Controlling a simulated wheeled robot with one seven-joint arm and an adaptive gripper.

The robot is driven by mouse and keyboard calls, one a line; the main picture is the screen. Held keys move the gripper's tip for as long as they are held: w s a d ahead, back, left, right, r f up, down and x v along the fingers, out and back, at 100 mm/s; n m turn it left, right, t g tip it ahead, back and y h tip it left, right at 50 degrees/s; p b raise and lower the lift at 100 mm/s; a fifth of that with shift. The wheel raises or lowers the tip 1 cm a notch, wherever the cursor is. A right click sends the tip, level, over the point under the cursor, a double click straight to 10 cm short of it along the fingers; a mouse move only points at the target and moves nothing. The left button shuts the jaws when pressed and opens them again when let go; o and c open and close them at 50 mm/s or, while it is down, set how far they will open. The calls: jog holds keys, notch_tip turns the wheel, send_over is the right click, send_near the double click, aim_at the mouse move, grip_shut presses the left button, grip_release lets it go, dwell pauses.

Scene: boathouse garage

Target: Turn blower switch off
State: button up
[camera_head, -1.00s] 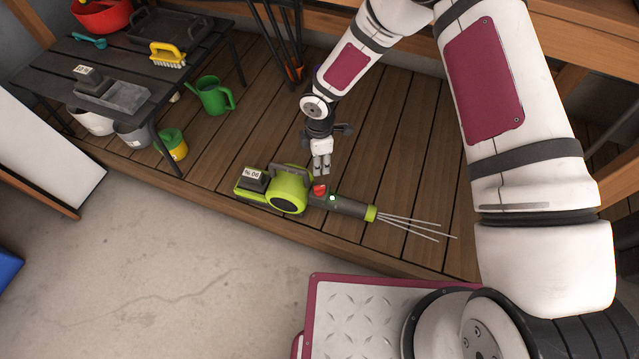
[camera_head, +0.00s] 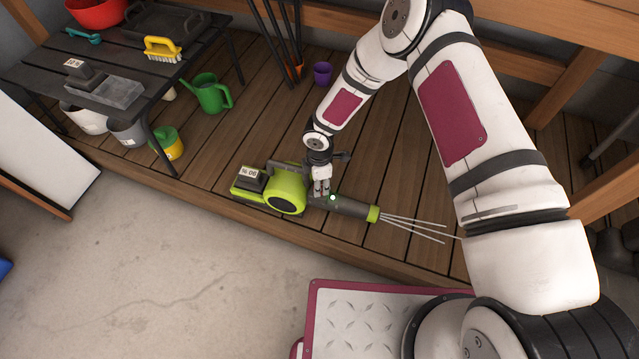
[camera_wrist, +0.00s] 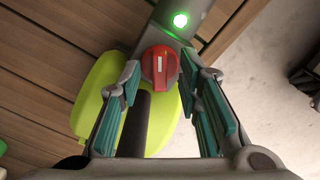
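The green and dark grey blower (camera_head: 288,190) lies on the wooden deck, nozzle to the right, with thin pale streaks at its tip. A green light (camera_head: 333,197) glows on its tube; it also shows in the wrist view (camera_wrist: 180,20). The red round switch (camera_wrist: 159,66) with a white mark is on the blower body in the wrist view; in the head view my gripper hides it. My gripper (camera_head: 321,188) points down over the switch. In the wrist view its teal-padded fingers (camera_wrist: 166,85) are apart, one on each side of the red switch. Contact cannot be told.
A dark table (camera_head: 120,50) at upper left holds a brush, trays and a red bowl. A green watering can (camera_head: 211,94) and a purple cup (camera_head: 322,72) stand on the deck. The deck around the nozzle is clear.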

grip_shut()
jog(key=shift+n, duration=0.4)
jog(key=n, duration=1.1)
dwell(0.9)
grip_release()
